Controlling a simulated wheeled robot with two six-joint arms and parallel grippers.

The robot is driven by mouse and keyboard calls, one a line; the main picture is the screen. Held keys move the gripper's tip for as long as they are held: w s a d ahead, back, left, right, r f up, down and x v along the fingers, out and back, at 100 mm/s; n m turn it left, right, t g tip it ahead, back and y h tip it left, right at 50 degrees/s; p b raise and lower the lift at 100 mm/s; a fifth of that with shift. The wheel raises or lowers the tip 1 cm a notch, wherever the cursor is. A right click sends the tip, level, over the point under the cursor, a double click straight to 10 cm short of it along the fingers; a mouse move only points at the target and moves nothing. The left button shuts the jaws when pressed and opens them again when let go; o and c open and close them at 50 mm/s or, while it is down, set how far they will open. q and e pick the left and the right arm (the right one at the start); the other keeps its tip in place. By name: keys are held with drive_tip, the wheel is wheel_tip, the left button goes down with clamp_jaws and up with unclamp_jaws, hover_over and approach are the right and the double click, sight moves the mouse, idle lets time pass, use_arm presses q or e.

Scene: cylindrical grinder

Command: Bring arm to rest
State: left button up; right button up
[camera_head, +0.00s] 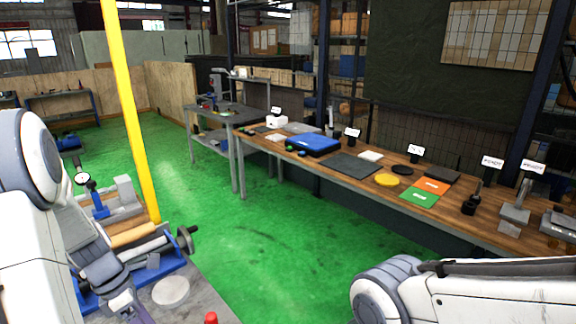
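My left arm (75,225) comes in from the left, white and grey. It bends down over the near left side, in front of the blue and grey grinder (150,245), and its wrist runs to the bottom edge. The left gripper's fingertips are not visible. I cannot tell whether the arm touches the machine. My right arm (470,292) lies across the bottom right corner, with a rounded white joint at its left end. Its gripper is out of frame.
A yellow post (128,100) rises behind the grinder. A long wooden bench (330,180) on the right holds a blue case (314,144), a yellow disc (387,180), green and orange cards, and metal stands. The green floor (230,220) between is clear. A grey table (215,114) stands farther back.

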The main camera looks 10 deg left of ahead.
use_arm(q)
drive_tip(key=d+r+m+y, duration=0.1)
drive_tip(key=d+r+m, duration=0.2)
drive_tip(key=d+m, duration=0.45)
drive_tip(key=d+r+m+y, duration=0.1)
drive_tip(key=d+r+m, duration=0.1)
drive_tip(key=d+m, duration=0.6)
drive_tip(key=s+d+r+m, duration=0.3)
drive_tip(key=s+d+m, duration=0.9)
drive_tip(key=m, duration=0.6)
drive_tip(key=shift+d+r+y+b, duration=0.3)
drive_tip(key=shift+d+b, duration=0.15)
drive_tip(key=shift+d, duration=0.25)
